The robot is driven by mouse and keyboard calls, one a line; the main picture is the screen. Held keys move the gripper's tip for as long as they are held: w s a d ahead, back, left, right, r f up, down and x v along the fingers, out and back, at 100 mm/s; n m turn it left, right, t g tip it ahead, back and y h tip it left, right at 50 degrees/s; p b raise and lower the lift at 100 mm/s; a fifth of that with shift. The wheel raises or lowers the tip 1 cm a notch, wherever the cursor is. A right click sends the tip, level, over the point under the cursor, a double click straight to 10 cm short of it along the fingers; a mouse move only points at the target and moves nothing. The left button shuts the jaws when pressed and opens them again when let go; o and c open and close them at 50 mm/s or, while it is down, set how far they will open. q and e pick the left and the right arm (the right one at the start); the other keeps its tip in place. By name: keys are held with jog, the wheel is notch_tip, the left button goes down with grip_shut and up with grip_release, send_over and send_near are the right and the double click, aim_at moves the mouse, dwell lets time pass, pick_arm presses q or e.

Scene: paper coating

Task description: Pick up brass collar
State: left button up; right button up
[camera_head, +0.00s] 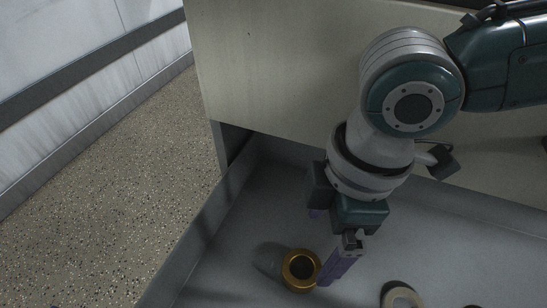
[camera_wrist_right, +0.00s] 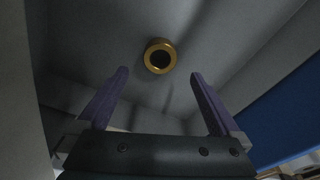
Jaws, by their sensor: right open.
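The brass collar (camera_head: 288,270) is a gold ring with a dark hole, on the grey tray floor near the bottom middle of the head view. It also shows in the right wrist view (camera_wrist_right: 149,56), beyond the fingertips and between their lines. My right gripper (camera_head: 322,279) points down just right of the collar in the head view. In the right wrist view my right gripper (camera_wrist_right: 160,75) has its two purple fingers wide apart with nothing between them. The collar lies apart from the fingers there. My left gripper is not in view.
The grey tray (camera_head: 190,245) has raised walls at the left and back. A pale ring (camera_head: 402,292) lies on its floor to the right, cut by the bottom edge. A beige panel (camera_head: 270,75) rises behind the tray. Speckled floor (camera_head: 110,190) is at the left.

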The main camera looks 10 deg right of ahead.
jog(key=b, duration=0.3)
send_over(299, 274)
jog(key=d, duration=0.2)
jog(key=f, duration=0.4)
jog(key=shift+s+a+f, duration=0.1)
jog(key=shift+a+f, duration=0.15)
jog(key=shift+f, duration=0.1)
jog(key=f+b, duration=0.1)
jog(key=f, duration=0.1)
jog(key=a+f+b, duration=0.1)
jog(key=f+b, duration=0.1)
jog(key=f, duration=0.1)
jog(key=shift+r, duration=0.1)
jog(key=shift+c, duration=0.4)
jog(key=c, duration=1.3)
jog(key=shift+r, duration=0.1)
